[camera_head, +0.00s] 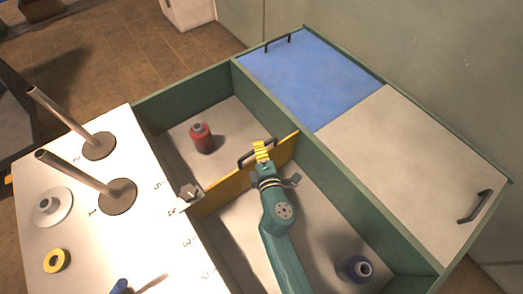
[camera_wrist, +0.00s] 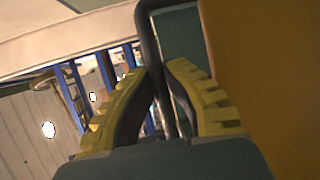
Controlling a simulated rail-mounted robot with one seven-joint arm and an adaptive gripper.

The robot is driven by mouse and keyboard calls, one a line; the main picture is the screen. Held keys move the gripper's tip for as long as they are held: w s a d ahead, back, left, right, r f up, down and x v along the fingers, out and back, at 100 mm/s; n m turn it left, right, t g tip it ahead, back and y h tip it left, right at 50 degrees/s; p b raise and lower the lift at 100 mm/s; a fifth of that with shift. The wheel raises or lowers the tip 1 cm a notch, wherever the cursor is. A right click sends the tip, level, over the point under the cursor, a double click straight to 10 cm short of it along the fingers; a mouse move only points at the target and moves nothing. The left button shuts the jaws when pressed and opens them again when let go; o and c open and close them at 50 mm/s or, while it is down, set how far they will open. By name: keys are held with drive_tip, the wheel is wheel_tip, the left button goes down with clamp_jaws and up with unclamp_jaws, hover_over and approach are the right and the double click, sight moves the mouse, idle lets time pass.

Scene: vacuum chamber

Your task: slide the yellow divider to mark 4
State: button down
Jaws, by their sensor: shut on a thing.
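The yellow divider (camera_head: 225,187) stands across the green drawer, dividing it into a far and a near compartment. Its dark handle (camera_head: 243,162) is on its top edge. My gripper (camera_head: 262,152) is shut on this handle. In the wrist view the yellow ribbed fingers (camera_wrist: 160,95) close around the dark handle bar (camera_wrist: 150,45), with the divider (camera_wrist: 265,75) at the right. The divider's left end has a small metal bracket (camera_head: 188,194) beside the number marks on the white top. It lies next to a mark (camera_head: 171,211) that seems to be 4, below the 5 (camera_head: 157,185).
A red jar (camera_head: 203,138) stands in the far compartment and a blue jar (camera_head: 354,268) in the near one. The white top (camera_head: 120,250) holds two posts, a white disc and a yellow ring. Blue (camera_head: 310,80) and pale (camera_head: 410,150) lids lie to the right.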

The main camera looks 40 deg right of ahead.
drive_tip(key=shift+s, duration=0.1)
drive_tip(key=c, duration=1.1)
unclamp_jaws()
drive_tip(key=shift+s, duration=0.1)
drive_tip(key=v, duration=1.2)
